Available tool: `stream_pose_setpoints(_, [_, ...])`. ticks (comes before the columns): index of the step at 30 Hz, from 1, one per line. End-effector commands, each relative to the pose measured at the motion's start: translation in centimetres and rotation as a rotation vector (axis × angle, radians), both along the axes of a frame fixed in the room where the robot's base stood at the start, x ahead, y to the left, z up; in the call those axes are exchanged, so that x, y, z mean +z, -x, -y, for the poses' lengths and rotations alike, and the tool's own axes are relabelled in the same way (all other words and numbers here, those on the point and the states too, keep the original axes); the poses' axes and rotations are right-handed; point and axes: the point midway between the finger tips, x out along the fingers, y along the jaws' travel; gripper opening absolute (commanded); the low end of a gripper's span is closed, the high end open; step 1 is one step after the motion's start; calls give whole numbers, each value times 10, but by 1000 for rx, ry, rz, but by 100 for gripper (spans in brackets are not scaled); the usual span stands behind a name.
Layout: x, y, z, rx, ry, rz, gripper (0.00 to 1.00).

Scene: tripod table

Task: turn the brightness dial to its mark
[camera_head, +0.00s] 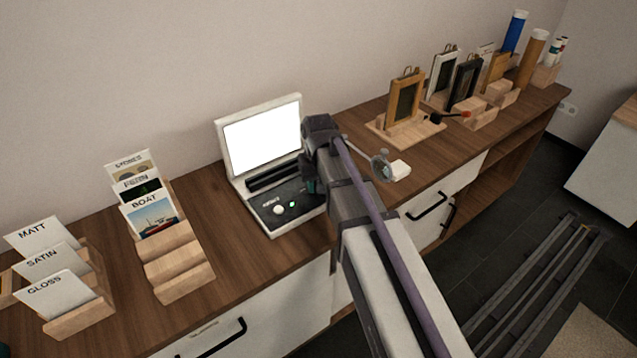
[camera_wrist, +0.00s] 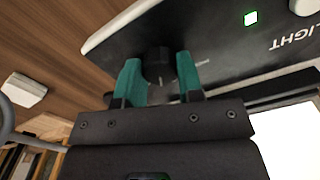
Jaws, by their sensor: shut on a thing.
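The light box (camera_head: 262,190) stands open on the wooden counter, its raised screen glowing white. Its dark control panel (camera_wrist: 225,55) fills the upper part of the wrist view. The brightness dial (camera_wrist: 157,60) is a black knob on that panel. My gripper (camera_wrist: 158,68) has its two teal fingers on either side of the dial and is shut on it. In the head view my gripper (camera_head: 309,178) is over the panel's right side, and the arm hides the dial there. The dial's mark and pointer cannot be made out clearly.
Print card stands (camera_head: 165,245) are to the left. Picture frames (camera_head: 405,98) and a small white block (camera_head: 399,169) are to the right.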

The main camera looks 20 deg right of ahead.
Motion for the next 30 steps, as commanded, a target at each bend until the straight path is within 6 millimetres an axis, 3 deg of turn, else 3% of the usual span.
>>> stream_pose_setpoints(15, [0,0,0,-360,0,-1,11])
stream_pose_setpoints(30, [0,0,0,-432,0,-1,11])
